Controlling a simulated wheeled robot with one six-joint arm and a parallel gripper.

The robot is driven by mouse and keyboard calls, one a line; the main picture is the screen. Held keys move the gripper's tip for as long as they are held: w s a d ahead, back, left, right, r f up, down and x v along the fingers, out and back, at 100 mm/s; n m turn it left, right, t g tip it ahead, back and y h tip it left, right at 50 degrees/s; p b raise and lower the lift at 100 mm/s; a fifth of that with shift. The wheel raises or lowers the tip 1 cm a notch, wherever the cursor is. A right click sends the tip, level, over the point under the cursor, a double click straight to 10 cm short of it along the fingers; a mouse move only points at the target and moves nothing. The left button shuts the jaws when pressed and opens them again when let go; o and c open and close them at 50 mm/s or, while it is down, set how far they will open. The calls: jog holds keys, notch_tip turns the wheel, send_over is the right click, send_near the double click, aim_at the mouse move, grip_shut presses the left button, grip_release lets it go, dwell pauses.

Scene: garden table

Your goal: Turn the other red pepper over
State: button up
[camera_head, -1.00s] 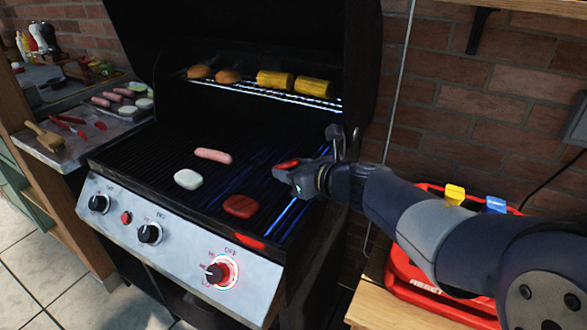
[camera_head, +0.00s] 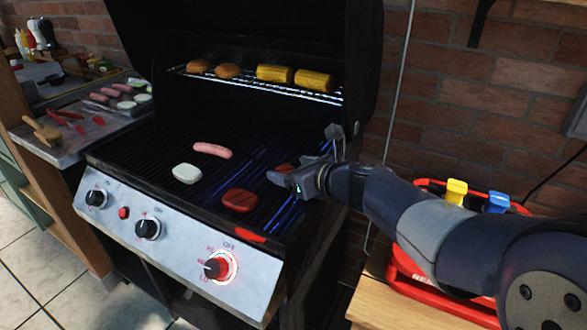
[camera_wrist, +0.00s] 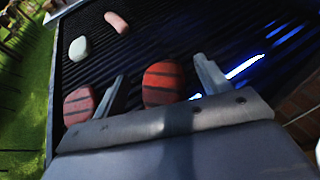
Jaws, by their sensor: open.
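Two round red peppers with dark grill stripes lie on the grill grate. One red pepper (camera_head: 239,200) is near the front; it shows at the left in the wrist view (camera_wrist: 79,104), outside my fingers. The other red pepper (camera_head: 284,168) is further back and right, partly hidden behind my gripper (camera_head: 279,182). In the wrist view this other pepper (camera_wrist: 163,83) sits between my two spread fingers, with gaps on both sides. My gripper is open, low over the right side of the grate.
A sausage (camera_head: 212,150) and a white slice (camera_head: 187,173) lie left of the peppers. Buns (camera_head: 228,71) and corn (camera_head: 313,80) rest on the upper rack. The grill's right wall is close to my gripper. The grate's left side is clear.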

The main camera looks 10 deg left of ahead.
jog(key=p+v, duration=0.2)
jog(key=v, duration=0.8)
jog(key=shift+s+d, duration=0.25)
jog(key=shift+d, duration=0.05)
jog(key=shift+r, duration=0.15)
jog(key=x, duration=0.3)
jog(key=b+x, duration=0.1)
jog(key=x, duration=0.6)
jog(key=shift+w+a+r, duration=0.2)
jog(key=shift+w+a, duration=0.1)
jog(key=shift+a, duration=0.05)
jog(key=shift+r, duration=0.2)
